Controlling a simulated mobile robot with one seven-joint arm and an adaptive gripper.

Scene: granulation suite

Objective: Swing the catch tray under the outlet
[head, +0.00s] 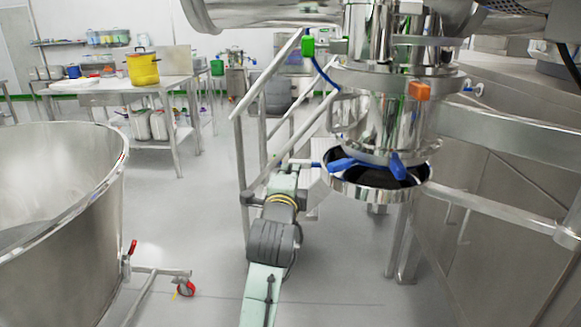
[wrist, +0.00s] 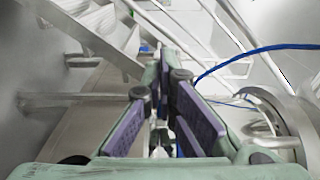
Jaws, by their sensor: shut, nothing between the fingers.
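The catch tray (head: 420,190) is a round, shallow steel dish with a dark inside in the head view. It appears below the shiny steel outlet column (head: 385,120), shifted slightly left of it. Two blue handles (head: 397,166) show in front of the tray's dark inside. My gripper (head: 284,182) is to the left of the tray at about its height, small and partly unclear in the head view. In the wrist view my gripper (wrist: 164,75) has its purple-padded fingers close together and empty. A curved steel rim (wrist: 292,115) is to their right; I cannot tell whether it is the tray.
A large steel bowl (head: 60,230) on a wheeled frame stands at the left. Steel stair rails (head: 238,150) rise behind my arm. A bench (head: 110,88) with a yellow pot (head: 143,69) is at the back left. The floor between bowl and arm is open.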

